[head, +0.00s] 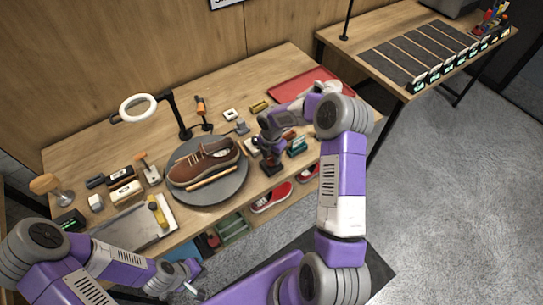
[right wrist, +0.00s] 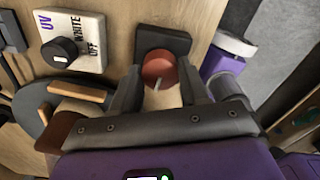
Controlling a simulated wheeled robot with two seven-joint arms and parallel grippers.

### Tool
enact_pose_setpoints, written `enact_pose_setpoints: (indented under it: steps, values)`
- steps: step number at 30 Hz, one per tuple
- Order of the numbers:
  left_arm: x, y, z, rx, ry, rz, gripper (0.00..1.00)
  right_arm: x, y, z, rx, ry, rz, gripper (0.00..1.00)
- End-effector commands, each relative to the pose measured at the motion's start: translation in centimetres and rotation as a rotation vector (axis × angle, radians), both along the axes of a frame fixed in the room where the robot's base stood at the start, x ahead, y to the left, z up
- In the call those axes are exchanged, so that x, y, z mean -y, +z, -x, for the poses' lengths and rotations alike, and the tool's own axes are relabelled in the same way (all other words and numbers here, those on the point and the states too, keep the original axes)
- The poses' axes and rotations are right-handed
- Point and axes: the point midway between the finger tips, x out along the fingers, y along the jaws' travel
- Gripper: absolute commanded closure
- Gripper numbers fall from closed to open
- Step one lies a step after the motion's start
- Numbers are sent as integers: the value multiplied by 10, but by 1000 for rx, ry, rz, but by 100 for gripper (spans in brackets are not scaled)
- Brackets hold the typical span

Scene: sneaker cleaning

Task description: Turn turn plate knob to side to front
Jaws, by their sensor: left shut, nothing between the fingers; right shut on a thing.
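The round grey turn plate (head: 232,188) carries a brown shoe (head: 203,162) and a wooden-handled tool lying along its near side. In the right wrist view a red round knob (right wrist: 159,67) with a white pointer line sits on a dark base (right wrist: 163,40). My right gripper (head: 269,156) points down just right of the turn plate. In the wrist view its fingers (right wrist: 157,84) are shut on the red knob, one on each side. The pointer line runs towards the bottom of that view. My left gripper (head: 190,277) is shut and empty, in front of the table's near edge.
A white UV/WHITE/OFF switch panel (right wrist: 73,45) with a black dial stands beside the knob. A ring lamp (head: 137,107) stands behind the plate. A grey tray (head: 130,228), brushes and blocks lie left; a red tray (head: 297,88) lies at the back right. Red shoes sit below.

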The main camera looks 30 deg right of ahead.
Motion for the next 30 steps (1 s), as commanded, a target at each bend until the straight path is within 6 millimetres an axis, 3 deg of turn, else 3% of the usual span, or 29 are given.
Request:
enact_pose_setpoints:
  steps: [30]
  values:
    - [0, -39, 0, 0, 0, 0, 100, -1, -1, 0, 1, -925, 0, 86]
